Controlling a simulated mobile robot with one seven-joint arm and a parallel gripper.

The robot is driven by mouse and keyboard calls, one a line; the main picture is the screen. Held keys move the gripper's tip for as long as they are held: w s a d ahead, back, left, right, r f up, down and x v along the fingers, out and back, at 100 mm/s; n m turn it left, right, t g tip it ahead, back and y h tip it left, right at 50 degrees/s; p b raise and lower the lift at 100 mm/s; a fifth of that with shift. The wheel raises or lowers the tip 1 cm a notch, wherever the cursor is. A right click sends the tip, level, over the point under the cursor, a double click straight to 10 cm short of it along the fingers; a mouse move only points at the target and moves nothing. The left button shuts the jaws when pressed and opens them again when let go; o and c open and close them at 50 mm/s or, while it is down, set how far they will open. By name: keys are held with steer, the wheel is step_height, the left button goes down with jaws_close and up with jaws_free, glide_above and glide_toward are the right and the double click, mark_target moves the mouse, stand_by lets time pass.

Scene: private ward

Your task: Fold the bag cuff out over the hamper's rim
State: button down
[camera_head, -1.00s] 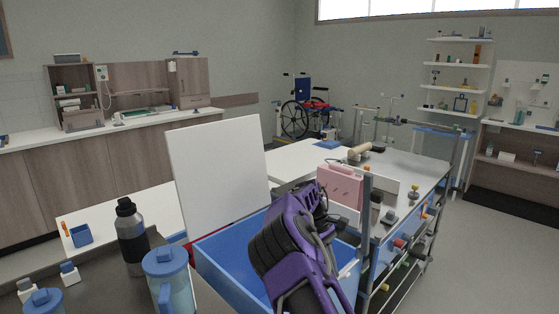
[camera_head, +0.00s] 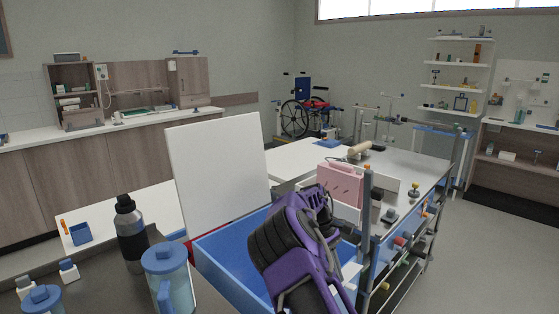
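A blue open-topped box (camera_head: 230,262), which looks like the hamper, stands in front of me. A large white flat panel (camera_head: 218,172) stands nearly upright along its left side, leaning slightly, with a strip of red at its foot. This panel may be the bag cuff; I cannot tell for sure. My purple and black arm (camera_head: 285,245) reaches over the box and hides its right part. The fingers of my gripper cannot be made out behind the arm links, so neither its opening nor any contact shows. A small white piece (camera_head: 351,272) shows beside the arm.
A dark bottle (camera_head: 131,238) and a blue-lidded jug (camera_head: 168,275) stand left of the box, near its side. A pink case (camera_head: 340,184) and a metal-framed cart (camera_head: 405,240) are at the right. A wheelchair (camera_head: 297,115) is far back. Open floor shows at right.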

steer(key=shift+s+d+f, duration=0.15)
steer(key=shift+f, duration=0.4)
step_height(320, 180, up, 5)
steer(key=p, duration=0.3)
steer(key=shift+r, duration=1)
